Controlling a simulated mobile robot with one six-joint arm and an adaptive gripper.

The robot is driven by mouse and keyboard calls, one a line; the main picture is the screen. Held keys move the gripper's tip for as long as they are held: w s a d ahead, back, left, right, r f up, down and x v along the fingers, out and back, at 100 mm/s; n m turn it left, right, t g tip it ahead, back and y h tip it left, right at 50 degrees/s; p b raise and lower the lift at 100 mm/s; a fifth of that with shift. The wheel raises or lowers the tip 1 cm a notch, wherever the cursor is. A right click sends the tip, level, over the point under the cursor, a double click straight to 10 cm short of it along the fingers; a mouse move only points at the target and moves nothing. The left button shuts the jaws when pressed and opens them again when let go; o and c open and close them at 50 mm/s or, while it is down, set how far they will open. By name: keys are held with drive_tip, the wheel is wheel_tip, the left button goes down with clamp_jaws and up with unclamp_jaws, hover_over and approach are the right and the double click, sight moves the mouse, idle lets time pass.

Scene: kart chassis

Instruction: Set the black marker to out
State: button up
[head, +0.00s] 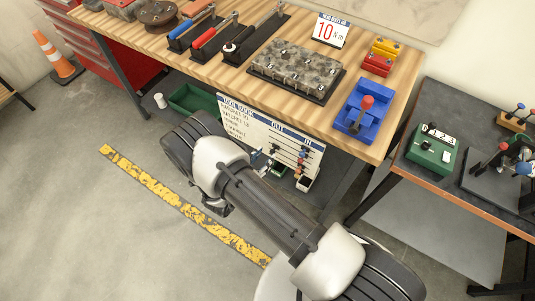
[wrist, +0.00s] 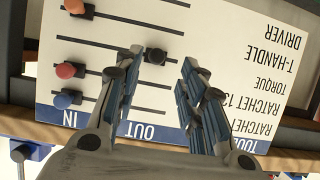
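The tool book board (wrist: 235,60) is white with row labels and slots, and it appears upside down in the wrist view. The black marker (wrist: 155,56) sits on a middle slot, at the end on the OUT side. My gripper (wrist: 158,66) is open, with its two fingers in front of the board; the black marker shows between the fingertips, nearer the left one. I cannot tell whether they touch it. In the head view the board (head: 250,122) hangs below the bench front, and my arm hides part of it.
An orange marker (wrist: 74,6), a red marker (wrist: 65,70) and a blue marker (wrist: 62,101) sit at the IN side. The wooden bench (head: 215,70) carries tools above the board. A green bin (head: 195,101) is below the bench. A dark side table (head: 445,185) stands at right.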

drive_tip(key=v, duration=0.8)
